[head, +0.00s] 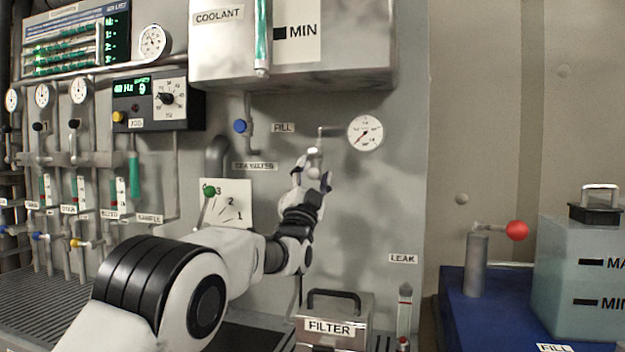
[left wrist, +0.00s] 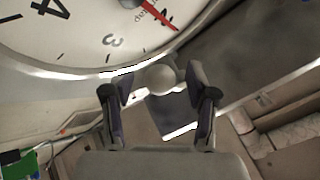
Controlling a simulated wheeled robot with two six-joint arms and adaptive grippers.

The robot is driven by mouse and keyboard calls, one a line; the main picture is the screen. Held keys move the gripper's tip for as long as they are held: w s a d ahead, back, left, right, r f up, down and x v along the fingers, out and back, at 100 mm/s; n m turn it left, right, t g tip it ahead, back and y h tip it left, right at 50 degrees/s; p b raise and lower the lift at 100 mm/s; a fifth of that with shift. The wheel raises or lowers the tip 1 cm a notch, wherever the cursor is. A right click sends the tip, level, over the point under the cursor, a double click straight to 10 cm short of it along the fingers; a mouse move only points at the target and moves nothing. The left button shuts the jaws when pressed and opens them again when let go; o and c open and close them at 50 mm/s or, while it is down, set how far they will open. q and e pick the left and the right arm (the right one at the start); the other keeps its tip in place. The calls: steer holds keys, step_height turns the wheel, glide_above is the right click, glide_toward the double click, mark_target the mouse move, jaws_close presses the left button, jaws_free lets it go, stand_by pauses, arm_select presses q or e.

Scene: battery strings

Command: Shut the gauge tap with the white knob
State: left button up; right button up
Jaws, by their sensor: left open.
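The white knob (left wrist: 161,78) is a round pale ball in the left wrist view. It lies between the two fingers of my left gripper (left wrist: 157,88), with a gap visible on each side. In the head view the white knob (head: 313,173) shows small and pale between the fingers of my left gripper (head: 314,166), in front of the grey panel. My left gripper is open. The gauge (head: 365,133) is round and white with a red needle, to the right of the gripper. Its dial (left wrist: 105,30) fills the upper left of the left wrist view. The tap's stem is mostly hidden.
The coolant tank (head: 350,60) overhangs above my left gripper. A blue knob (head: 240,126) and a green-knobbed lever (head: 209,191) stand to its left. The filter box (head: 335,306) is below. A red-knobbed lever (head: 517,230) stands far right.

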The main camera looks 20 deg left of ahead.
arm_select(q)
steer(key=v, duration=1.2)
steer(key=shift+w+a, duration=0.1)
